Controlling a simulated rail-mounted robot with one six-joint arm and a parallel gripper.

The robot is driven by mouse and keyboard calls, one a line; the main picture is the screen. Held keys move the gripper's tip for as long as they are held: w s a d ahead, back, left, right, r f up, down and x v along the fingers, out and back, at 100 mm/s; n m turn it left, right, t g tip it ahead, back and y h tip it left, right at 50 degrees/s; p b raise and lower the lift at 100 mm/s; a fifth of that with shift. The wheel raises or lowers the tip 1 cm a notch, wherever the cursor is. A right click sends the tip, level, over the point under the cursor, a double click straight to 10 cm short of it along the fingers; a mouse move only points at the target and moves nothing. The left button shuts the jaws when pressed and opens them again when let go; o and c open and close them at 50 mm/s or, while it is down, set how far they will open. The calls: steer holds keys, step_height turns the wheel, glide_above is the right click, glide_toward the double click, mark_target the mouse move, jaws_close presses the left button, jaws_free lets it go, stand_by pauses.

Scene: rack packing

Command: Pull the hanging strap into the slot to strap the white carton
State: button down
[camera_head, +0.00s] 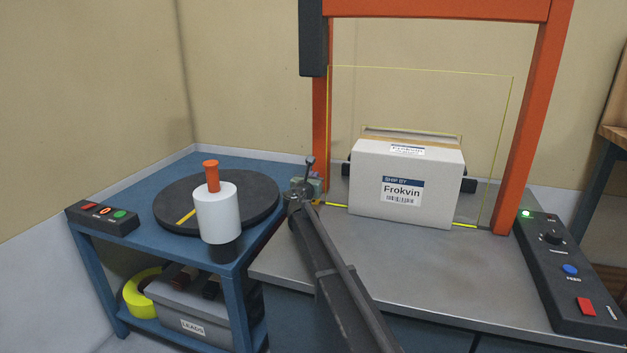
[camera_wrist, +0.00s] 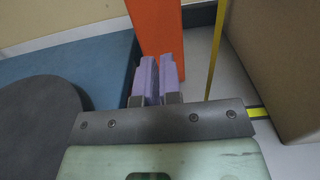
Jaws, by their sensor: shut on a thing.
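The white carton (camera_head: 405,190) stands on the grey bench under the orange arch, with its label facing the front. A thin yellow strap (camera_head: 420,71) forms a wide loop around it inside the arch. In the wrist view, one run of the strap (camera_wrist: 215,50) hangs to the right of my fingers, beside the brown carton side (camera_wrist: 280,60). My gripper (camera_head: 306,186) is low at the foot of the arch's left post, left of the carton. Its purple fingertips (camera_wrist: 158,75) are shut with a narrow gap on the strap; the pinched part is hidden.
The orange left post (camera_wrist: 160,25) is directly beyond the fingertips. A blue cart to the left carries a black turntable (camera_head: 170,205) with a white cylinder (camera_head: 216,215). A control panel (camera_head: 570,270) lies at the bench's right. The front of the bench is clear.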

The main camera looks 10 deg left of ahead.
steer(key=c, duration=1.3)
jaws_free()
